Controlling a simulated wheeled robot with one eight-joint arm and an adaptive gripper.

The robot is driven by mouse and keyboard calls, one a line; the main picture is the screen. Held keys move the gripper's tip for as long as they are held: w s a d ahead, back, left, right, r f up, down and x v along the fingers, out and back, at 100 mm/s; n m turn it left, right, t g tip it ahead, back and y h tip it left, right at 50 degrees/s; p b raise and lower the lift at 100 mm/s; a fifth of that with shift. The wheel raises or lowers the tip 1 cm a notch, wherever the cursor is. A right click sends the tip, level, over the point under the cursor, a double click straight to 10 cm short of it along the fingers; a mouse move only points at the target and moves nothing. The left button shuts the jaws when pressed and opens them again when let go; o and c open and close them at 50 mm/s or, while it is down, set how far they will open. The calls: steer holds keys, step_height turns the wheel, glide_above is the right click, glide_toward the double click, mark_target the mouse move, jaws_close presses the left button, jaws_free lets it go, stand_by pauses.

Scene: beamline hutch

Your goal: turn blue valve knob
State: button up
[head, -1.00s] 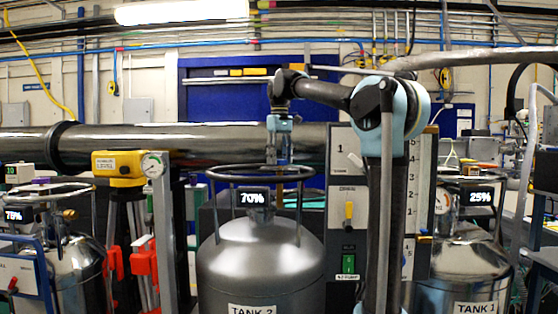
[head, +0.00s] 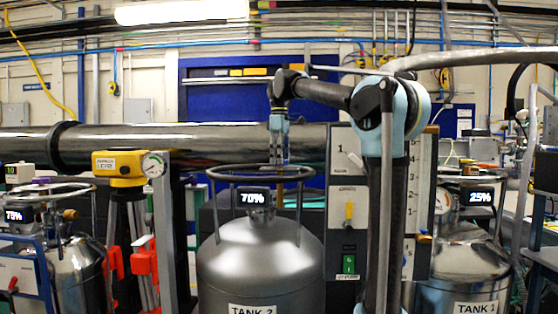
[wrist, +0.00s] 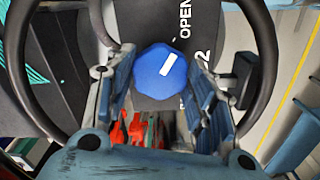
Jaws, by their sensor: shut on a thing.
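The blue valve knob (wrist: 157,68) shows in the wrist view as a faceted blue cap with a white stripe, slanting up to the right. It sits on a dark plate with the word OPEN. My gripper (wrist: 163,80) has one finger on each side of the knob and is shut on it. In the head view my gripper (head: 279,155) points down inside the ring on top of TANK 2 (head: 260,258).
The tank's ring handle (head: 225,178) surrounds my gripper closely; it also shows in the wrist view (wrist: 262,60). A large steel pipe (head: 200,145) runs behind. A yellow gauge box (head: 118,165) stands left, a switch panel (head: 348,215) right, and TANK 1 (head: 465,265) beyond it.

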steer(key=shift+w+d, duration=0.1)
steer(key=shift+w, duration=0.05)
steer(key=o, duration=1.1)
steer(key=shift+c, duration=0.2)
step_height(320, 180, up, 12)
steer(key=shift+f, duration=0.1)
stand_by(0.3)
